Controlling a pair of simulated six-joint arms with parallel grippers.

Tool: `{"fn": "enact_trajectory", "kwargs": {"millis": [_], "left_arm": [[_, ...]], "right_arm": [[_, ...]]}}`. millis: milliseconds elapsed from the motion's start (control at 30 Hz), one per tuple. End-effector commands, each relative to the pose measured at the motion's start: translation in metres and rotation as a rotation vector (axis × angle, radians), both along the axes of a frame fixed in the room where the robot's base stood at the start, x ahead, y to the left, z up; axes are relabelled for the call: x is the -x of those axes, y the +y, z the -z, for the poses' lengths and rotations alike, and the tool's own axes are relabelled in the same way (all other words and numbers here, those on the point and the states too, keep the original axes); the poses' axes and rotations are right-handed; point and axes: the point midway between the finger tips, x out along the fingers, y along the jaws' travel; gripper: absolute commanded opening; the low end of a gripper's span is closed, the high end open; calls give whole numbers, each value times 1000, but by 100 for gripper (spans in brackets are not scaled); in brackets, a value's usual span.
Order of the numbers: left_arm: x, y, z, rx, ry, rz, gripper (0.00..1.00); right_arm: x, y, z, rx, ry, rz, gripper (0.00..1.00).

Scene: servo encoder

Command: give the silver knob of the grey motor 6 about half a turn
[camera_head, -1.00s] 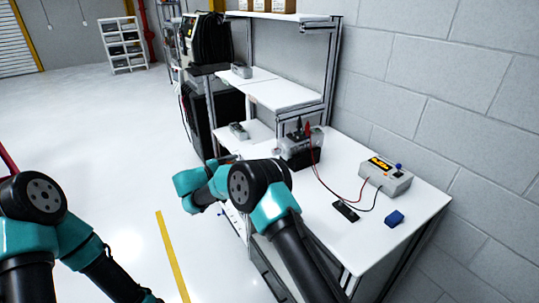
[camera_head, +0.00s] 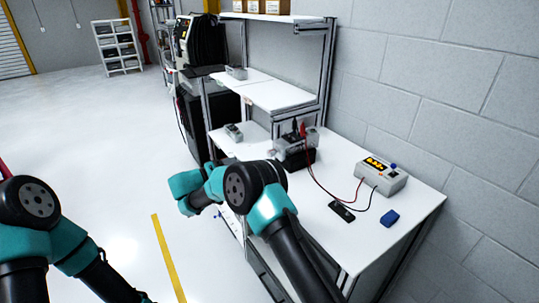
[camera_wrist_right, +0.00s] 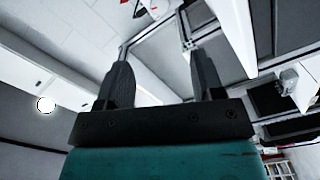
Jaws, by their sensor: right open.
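Small grey boxy units show in the head view, one on the lower white shelf (camera_head: 233,132) and one on the shelf above (camera_head: 236,72). I cannot tell which is motor 6, and no silver knob or number can be made out. My right arm reaches along the bench's left side. Its gripper is hard to make out in the head view. In the right wrist view my right gripper (camera_wrist_right: 162,82) is open, with nothing between its dark fingers. A small grey device (camera_wrist_right: 288,82) lies to the right of the fingers, apart from them. My left gripper is out of view.
Red and black leads cross the top. Open floor lies left.

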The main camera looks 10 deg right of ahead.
Motion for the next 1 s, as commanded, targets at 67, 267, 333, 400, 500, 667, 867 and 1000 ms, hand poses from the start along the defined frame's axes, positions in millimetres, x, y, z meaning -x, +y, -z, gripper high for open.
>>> {"fn": "enact_trajectory", "kwargs": {"millis": [67, 267, 333, 400, 500, 667, 867, 1000], "left_arm": [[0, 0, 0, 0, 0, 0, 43], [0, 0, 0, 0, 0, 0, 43], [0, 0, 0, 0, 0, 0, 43], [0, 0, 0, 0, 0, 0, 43], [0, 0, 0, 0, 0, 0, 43], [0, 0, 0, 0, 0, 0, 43], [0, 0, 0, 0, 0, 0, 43], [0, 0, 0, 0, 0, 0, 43]], "right_arm": [[-1, -4, 0, 0, 0, 1, 61], [-8, -25, 0, -1, 1, 3, 61], [-11, -35, 0, 0, 2, 3, 61], [-15, -46, 0, 0, 2, 4, 61], [-21, -63, 0, 0, 2, 3, 61], [-29, -88, 0, 0, 2, 3, 61], [-40, -120, 0, 0, 1, 3, 61], [-47, -141, 0, 0, 1, 2, 61]]}}
